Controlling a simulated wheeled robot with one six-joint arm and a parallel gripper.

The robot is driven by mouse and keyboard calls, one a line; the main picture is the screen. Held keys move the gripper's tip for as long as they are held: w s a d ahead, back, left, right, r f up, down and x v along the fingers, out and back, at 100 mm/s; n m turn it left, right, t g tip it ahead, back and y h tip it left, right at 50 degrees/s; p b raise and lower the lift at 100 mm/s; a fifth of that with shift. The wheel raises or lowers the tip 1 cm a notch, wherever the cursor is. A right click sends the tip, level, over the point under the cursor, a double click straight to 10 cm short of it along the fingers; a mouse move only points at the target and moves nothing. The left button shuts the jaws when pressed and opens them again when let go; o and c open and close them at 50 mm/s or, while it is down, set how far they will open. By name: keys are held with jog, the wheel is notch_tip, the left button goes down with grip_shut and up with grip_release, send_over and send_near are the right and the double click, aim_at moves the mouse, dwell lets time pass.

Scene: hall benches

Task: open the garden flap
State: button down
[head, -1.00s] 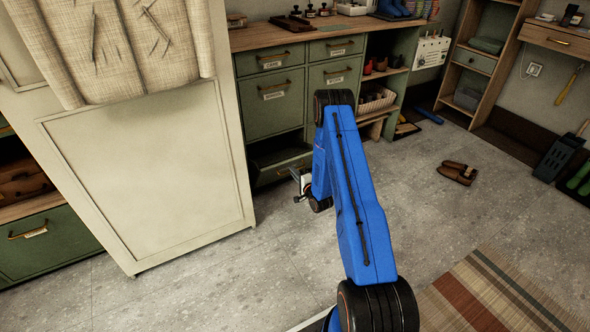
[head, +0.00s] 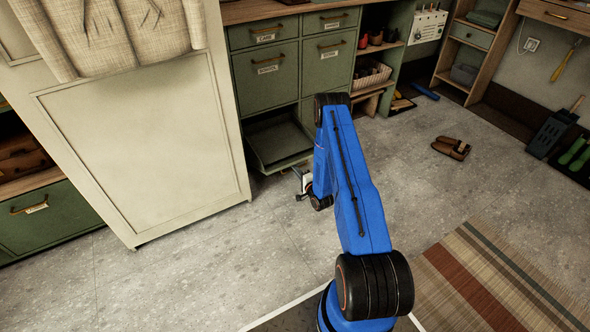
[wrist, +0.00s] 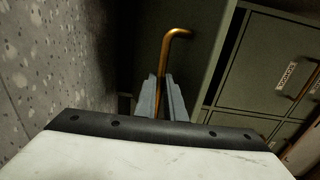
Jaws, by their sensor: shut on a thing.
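The lower-left flap (head: 281,147) of the green cabinet hangs open in the head view, tilted outward with a dark gap above it. Its label is not visible, so I cannot read whether it says garden. My gripper (head: 301,184) is low in front of the flap, partly hidden by my blue arm. In the wrist view, my gripper (wrist: 162,98) is shut on a brass handle (wrist: 178,35), whose bent end sticks up beyond the fingers. A dark green panel (wrist: 200,50) lies behind the handle.
Closed labelled fronts (head: 266,72) are above the flap. A tall cream panel (head: 150,140) stands close on the left. Brown shoes (head: 451,148) and a striped rug (head: 490,275) lie to the right. The grey floor (head: 210,270) in front is clear.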

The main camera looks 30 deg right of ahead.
jog(key=shift+s+a+f, duration=0.15)
jog(key=shift+s+f, duration=0.15)
jog(key=shift+f, duration=0.35)
jog(key=c, duration=1.8)
grip_release()
jog(key=shift+f, duration=0.2)
jog(key=shift+c, duration=0.2)
jog(key=shift+w+r, duration=0.1)
jog(key=shift+r, duration=0.05)
jog(key=shift+r, duration=0.1)
jog(key=s+r, duration=0.1)
jog(key=s, duration=1.6)
jog(key=shift+s+d+r, duration=0.15)
jog(key=shift+d+r, duration=0.05)
jog(key=shift+d, duration=0.2)
